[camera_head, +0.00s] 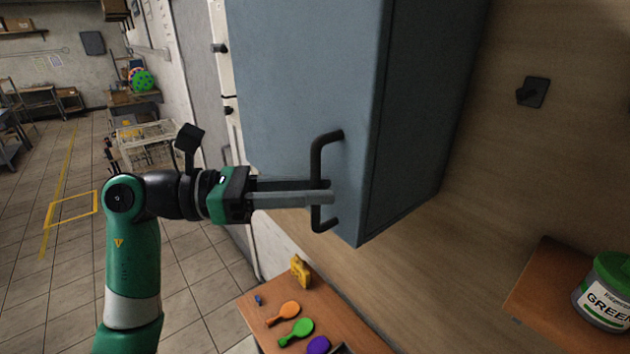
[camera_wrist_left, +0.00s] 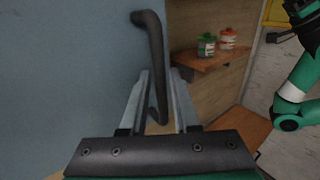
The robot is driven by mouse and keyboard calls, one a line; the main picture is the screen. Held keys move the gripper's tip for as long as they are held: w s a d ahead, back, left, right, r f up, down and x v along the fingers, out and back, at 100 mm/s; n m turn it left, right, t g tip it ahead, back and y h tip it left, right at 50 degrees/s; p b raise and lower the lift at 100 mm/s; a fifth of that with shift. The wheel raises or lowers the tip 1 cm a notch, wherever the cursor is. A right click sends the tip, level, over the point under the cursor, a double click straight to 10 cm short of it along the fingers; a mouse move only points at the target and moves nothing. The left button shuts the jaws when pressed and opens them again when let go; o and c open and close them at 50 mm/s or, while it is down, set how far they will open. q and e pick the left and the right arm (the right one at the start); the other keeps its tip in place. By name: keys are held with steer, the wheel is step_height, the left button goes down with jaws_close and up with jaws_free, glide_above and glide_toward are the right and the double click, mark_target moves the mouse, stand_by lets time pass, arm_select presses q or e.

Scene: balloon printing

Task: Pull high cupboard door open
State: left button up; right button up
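The high cupboard is blue-grey and hangs on the wooden wall. Its door (camera_head: 290,80) shows no visible gap at its edge. A dark bar handle (camera_head: 317,157) stands upright on the door near its lower corner. In the left wrist view the handle (camera_wrist_left: 152,35) runs down between my fingers. My left gripper (camera_head: 328,192) is level with the handle's lower half, coming from the left. Its fingers (camera_wrist_left: 160,75) are apart, one on each side of the bar, with a small gap visible. My right gripper is not clearly shown; only part of my right arm appears in the wrist view.
Below is a wooden table (camera_head: 262,322) with orange, green and purple paddle-shaped pieces and a yellow object (camera_head: 300,271). A shelf (camera_head: 540,290) at right holds a green-lidded tub (camera_head: 606,293). A black wall fixture (camera_head: 532,92) sits right of the cupboard. Open tiled floor lies left.

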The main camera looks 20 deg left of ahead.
arm_select(q)
steer(key=shift+w+d, duration=0.15)
steer(key=shift+d, duration=0.2)
jaws_close()
stand_by(1.2)
